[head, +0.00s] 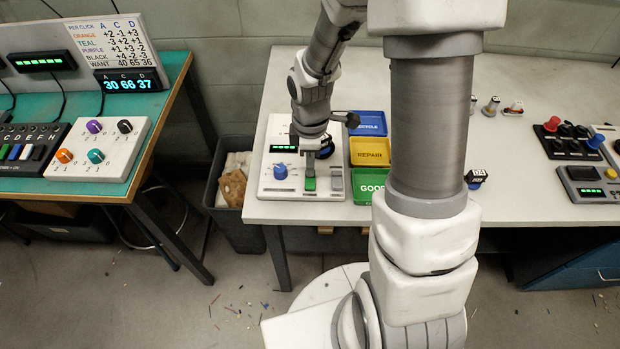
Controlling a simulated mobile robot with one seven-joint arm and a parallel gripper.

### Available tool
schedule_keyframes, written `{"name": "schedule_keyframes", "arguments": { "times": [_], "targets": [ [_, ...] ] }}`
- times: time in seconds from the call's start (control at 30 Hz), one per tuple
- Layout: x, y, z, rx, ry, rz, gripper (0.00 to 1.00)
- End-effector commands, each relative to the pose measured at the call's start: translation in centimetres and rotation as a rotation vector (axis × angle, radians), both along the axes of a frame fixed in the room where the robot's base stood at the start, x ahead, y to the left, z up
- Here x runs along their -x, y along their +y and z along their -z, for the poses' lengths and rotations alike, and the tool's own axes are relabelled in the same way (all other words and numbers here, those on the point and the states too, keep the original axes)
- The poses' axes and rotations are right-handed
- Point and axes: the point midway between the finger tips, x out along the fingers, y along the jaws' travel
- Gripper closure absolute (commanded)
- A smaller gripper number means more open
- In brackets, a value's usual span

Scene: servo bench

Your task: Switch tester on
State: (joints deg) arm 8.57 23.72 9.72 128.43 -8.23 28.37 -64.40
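The tester appears to be the white panel (275,187) at the left end of the white bench. It has a lit green display (284,149), a blue knob (280,172), a green part (310,184) near its front edge and a grey part (337,184) at its right. My gripper (310,168) points down over the panel, just behind the green part. I cannot tell whether it touches the panel. Its fingers are too small and partly hidden to show whether they are open or shut. Part of the panel behind my gripper is hidden.
Blue RECYCLE (369,122), yellow REPAIR (370,152) and green GOOD (367,186) trays stand right of the panel. A small dark block (476,177) lies near the bench's front edge. A dark bin (238,226) fills the gap by the teal bench (172,75).

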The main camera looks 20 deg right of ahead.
Motion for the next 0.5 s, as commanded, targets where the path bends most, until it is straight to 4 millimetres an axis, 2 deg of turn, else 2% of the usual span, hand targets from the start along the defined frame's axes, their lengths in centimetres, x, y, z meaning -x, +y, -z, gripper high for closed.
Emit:
{"name": "schedule_keyframes", "arguments": {
  "times": [0.23, 0.5],
  "targets": [
    [0.0, 0.0, -0.4, 0.0, 0.001, 0.0, 1.0],
    [0.0, 0.0, -2.6, 0.0, 0.0, 0.0, 1.0]
  ]
}}
